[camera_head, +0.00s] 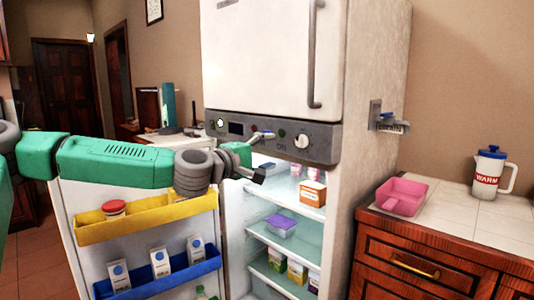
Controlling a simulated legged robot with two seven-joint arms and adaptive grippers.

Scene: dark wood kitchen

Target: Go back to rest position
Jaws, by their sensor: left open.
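My green left arm reaches in from the left, across the front of the open fridge door. My left gripper (262,157) is open and empty, at the top of the fridge opening just below the control panel. The fridge (372,150) is white, with its lower door (75,200) swung open to the left and its upper door (260,50) shut. My right gripper is not in view.
The door holds a yellow bin (150,220) and a blue bin (160,275) with cartons. Lit shelves inside hold several boxes and a purple-lidded container (281,226). At right, a counter bears a pink container (400,195) and a white jug (489,172).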

